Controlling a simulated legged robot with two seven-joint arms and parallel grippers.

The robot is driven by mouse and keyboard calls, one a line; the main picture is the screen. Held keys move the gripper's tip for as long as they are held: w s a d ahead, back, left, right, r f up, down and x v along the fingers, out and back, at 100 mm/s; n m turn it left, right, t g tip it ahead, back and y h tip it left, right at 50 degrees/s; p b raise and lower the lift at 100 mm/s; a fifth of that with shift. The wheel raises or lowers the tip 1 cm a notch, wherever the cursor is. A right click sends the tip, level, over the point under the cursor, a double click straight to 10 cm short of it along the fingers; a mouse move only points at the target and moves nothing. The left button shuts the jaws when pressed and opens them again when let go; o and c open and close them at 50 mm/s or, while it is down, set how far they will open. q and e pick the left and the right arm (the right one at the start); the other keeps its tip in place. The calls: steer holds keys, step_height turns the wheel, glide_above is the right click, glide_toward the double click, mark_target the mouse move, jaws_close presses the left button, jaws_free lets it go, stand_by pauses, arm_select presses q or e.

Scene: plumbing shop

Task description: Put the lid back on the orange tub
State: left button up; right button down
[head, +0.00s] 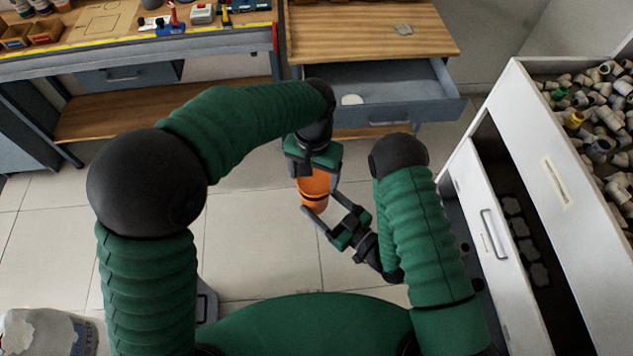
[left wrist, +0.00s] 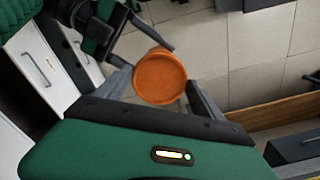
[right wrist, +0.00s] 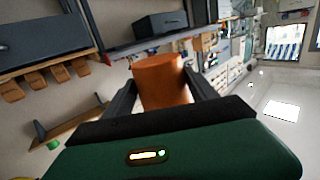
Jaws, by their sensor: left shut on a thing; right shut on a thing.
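The orange tub (head: 314,184) is held in mid-air in front of me, with a dark band near its lower end. My left gripper (head: 314,168) is shut on its upper part from above. My right gripper (head: 326,207) reaches in from the lower right and is shut on it lower down.
The open drawer (head: 400,114) juts from the wooden-topped bench (head: 370,30) beyond the tub. A white cabinet (head: 535,175) with pipe fittings (head: 605,120) stands at right. A tool-covered workbench (head: 110,45) is at far left. Tiled floor lies below.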

mark_target(314, 182)
arm_select(q)
steer(key=shift+f, duration=0.95)
steer(key=shift+f, duration=0.55)
steer(key=o, duration=1.4)
steer(key=shift+o, duration=0.2)
step_height(314, 182, up, 12)
steer(key=shift+f, duration=0.1)
